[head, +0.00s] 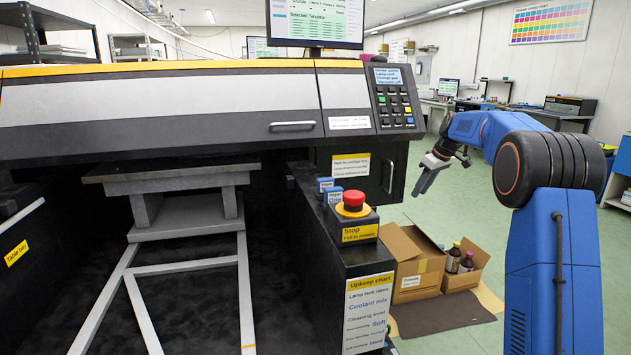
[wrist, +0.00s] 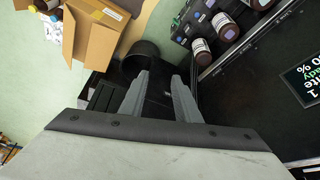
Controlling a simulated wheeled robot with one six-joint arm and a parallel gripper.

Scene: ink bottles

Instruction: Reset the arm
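My blue arm reaches in from the right in the head view. My gripper (head: 440,166) hangs in the air beyond the printer's right end, above and behind the cardboard box. In the wrist view my gripper (wrist: 160,76) has its two grey fingers apart, with nothing between them. Brown bottles with white labels, one of them here (wrist: 225,27), stand in a dark holder beyond the fingers at upper right. The fingers appear clear of them.
A large printer (head: 230,110) fills the left, with a red stop button (head: 353,198) on its front corner. An open cardboard box (head: 415,270) with dark bottles (head: 453,258) stands on the floor; the box also shows in the wrist view (wrist: 95,38). Green floor is free behind it.

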